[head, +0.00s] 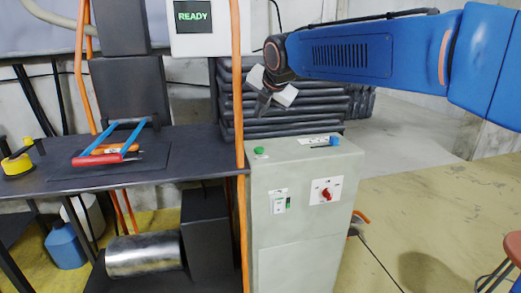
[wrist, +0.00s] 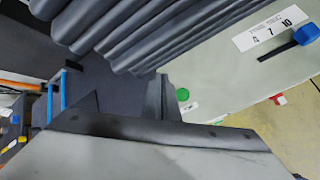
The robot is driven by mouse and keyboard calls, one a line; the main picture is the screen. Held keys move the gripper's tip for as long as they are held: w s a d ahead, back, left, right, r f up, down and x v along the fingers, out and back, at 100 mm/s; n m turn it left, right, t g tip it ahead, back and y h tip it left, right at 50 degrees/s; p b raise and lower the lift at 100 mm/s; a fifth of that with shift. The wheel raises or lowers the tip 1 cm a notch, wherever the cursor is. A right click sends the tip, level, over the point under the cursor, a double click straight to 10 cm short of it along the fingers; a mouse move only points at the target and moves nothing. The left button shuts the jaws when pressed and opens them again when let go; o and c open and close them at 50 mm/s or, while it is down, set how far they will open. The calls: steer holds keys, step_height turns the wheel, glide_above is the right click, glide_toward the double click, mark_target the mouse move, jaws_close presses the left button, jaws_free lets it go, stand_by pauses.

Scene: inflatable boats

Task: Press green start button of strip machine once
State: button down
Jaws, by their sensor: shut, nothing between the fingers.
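The strip machine is a pale grey-green cabinet (head: 292,243). Its green button (head: 259,151) sits on the left of the top face; it also shows in the wrist view (wrist: 182,95), just right of my dark fingers. My gripper (head: 263,104) is shut and empty. In the head view it appears above the green button, apart from it. A blue slider knob (head: 334,140) is at the right of the top, by a white scale label (wrist: 270,27). A red rotary switch (head: 326,193) is on the front.
Dark stacked rolls (head: 300,112) lie behind the cabinet, close to my gripper. An orange upright tube (head: 239,120) runs by its left edge. A dark bench (head: 190,144) with a blue-and-red tool (head: 108,146) stands left. A screen (head: 193,16) reads READY. Floor to the right is largely open.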

mark_target(260, 150)
steer(key=shift+f, duration=4.4)
steer(key=shift+f, duration=0.15)
steer(key=shift+f, duration=0.3)
steer(key=shift+f, duration=0.4)
steer(key=shift+r, duration=0.85)
steer(key=shift+r, duration=0.1)
steer(key=shift+r, duration=2.4)
